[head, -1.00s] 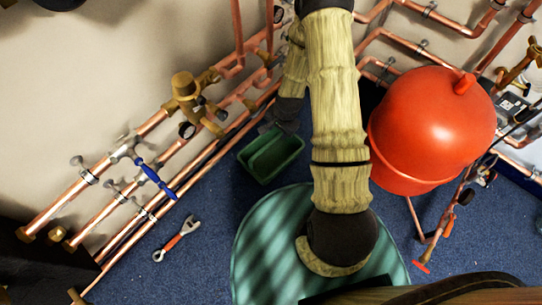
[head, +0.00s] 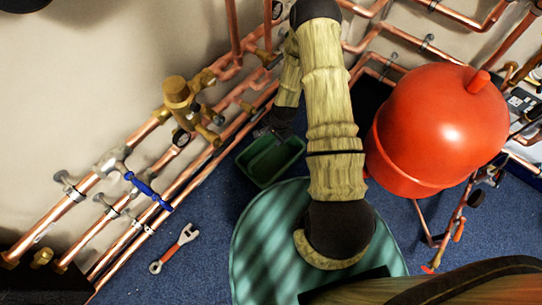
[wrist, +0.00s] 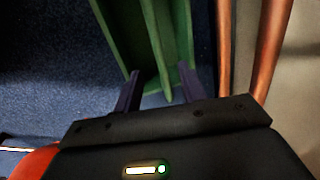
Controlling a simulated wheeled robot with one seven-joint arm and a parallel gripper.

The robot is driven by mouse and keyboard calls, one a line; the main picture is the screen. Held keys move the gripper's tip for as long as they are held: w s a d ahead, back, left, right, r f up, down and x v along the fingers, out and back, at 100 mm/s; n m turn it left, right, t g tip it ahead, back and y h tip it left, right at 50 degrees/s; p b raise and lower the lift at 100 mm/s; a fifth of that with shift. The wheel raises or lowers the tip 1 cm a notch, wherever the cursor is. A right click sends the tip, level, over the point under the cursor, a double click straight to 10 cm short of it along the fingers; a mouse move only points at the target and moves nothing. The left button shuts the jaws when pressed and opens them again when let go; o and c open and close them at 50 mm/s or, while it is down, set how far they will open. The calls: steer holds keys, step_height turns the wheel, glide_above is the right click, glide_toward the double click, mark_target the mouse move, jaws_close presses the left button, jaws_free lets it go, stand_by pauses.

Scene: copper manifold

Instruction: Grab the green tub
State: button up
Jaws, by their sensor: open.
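The green tub (head: 270,178) is an open, rectangular container on the blue floor beside the copper pipes, near the middle of the head view. My gripper (head: 266,133) is at the tub's back edge, partly dark against it. In the wrist view the tub (wrist: 112,30) fills the upper middle, with a narrow green wall running toward my gripper (wrist: 159,84). My two dark fingers are spread apart, and that wall's end lies between them. I cannot tell whether either finger touches the tub.
Copper pipes (head: 201,158) run along the wall left of the tub and stand close at the right in the wrist view. A large red tank (head: 440,130) stands to the right. A wrench (head: 174,249) lies on the floor. A teal round surface (head: 262,255) is in front.

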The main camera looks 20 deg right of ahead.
mark_target(271, 145)
steer(key=shift+w+a+f+b, duration=0.1)
steer(key=shift+w+f+b, duration=0.1)
steer(key=shift+f+b, duration=0.7)
steer(key=shift+w+a+f+b, duration=0.2)
steer(key=shift+f+b, duration=0.15)
steer(key=shift+f, duration=1)
steer(key=shift+w+a+f+b, duration=0.1)
steer(key=shift+w+f+b, duration=0.1)
steer(key=shift+f+b, duration=0.7)
steer(key=shift+f, duration=0.25)
steer(key=f+b, duration=0.2)
steer(key=f, duration=0.1)
steer(key=f+b, duration=0.1)
steer(key=f, duration=0.1)
steer(key=shift+w+b, duration=0.3)
steer(key=shift+w, duration=0.1)
steer(key=shift+a, duration=0.1)
jaws_close()
